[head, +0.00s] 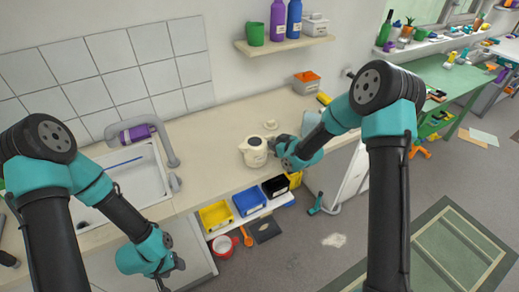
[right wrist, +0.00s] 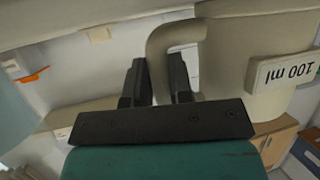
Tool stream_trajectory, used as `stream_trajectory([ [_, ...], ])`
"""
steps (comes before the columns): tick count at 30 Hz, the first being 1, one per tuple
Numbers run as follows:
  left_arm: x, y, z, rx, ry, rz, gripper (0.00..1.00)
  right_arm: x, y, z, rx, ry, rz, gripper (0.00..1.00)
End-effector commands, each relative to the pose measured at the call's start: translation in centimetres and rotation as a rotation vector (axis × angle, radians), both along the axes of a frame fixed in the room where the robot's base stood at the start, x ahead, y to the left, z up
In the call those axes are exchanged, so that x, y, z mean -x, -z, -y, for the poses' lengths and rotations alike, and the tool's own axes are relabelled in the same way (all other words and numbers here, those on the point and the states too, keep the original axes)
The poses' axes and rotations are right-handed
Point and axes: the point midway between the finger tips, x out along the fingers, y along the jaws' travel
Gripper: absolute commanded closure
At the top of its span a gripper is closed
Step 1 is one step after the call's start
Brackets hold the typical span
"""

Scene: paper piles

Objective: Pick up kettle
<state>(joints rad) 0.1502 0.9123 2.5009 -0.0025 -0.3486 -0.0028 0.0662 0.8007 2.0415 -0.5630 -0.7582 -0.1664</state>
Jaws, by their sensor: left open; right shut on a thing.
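The cream kettle (head: 254,152) is at the front part of the counter, right of the sink, in the head view. I cannot tell whether it rests on the counter or is slightly above it. My right gripper (head: 280,146) is at its right side. In the right wrist view, the two dark fingers of the right gripper (right wrist: 158,80) are shut around the handle of the kettle (right wrist: 245,55), which has a "100 ml" label. My left gripper (head: 172,268) is open and empty, low in front of the sink cabinet, far from the kettle.
A small cream object (head: 270,125) stands on the counter behind the kettle. The sink (head: 147,178) with its grey faucet (head: 170,145) is to the left. Yellow (head: 215,216), blue (head: 249,201) and black bins sit on a shelf below the counter. The counter behind is mostly clear.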

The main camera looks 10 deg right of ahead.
Motion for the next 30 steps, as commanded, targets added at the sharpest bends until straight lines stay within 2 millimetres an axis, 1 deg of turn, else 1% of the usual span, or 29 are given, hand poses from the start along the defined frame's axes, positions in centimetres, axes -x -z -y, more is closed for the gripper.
stream_trajectory([
  [5,0.0,0.0,0.0,0.0,0.0,0.0,0.45,0.0,-0.3,0.0,-0.001,0.0,0.001,1.0],
  [8,0.0,0.0,0.0,0.0,0.0,0.0,0.45,0.0,-0.8,0.0,0.0,0.0,0.001,1.0],
  [11,0.0,0.0,0.0,0.0,0.0,0.0,0.45,0.0,-1.8,0.0,-0.001,0.0,0.003,1.0],
  [15,0.0,0.0,0.0,0.0,0.0,0.0,0.45,0.0,-3.8,0.0,0.001,0.0,0.004,1.0],
  [20,0.0,0.0,0.0,0.0,0.0,0.0,0.45,3.0,-3.9,-0.9,-0.001,-0.001,-0.002,1.0],
  [30,0.0,0.0,0.0,0.0,0.0,0.0,0.45,11.1,-4.6,-3.3,-0.001,-0.002,-0.002,1.0],
])
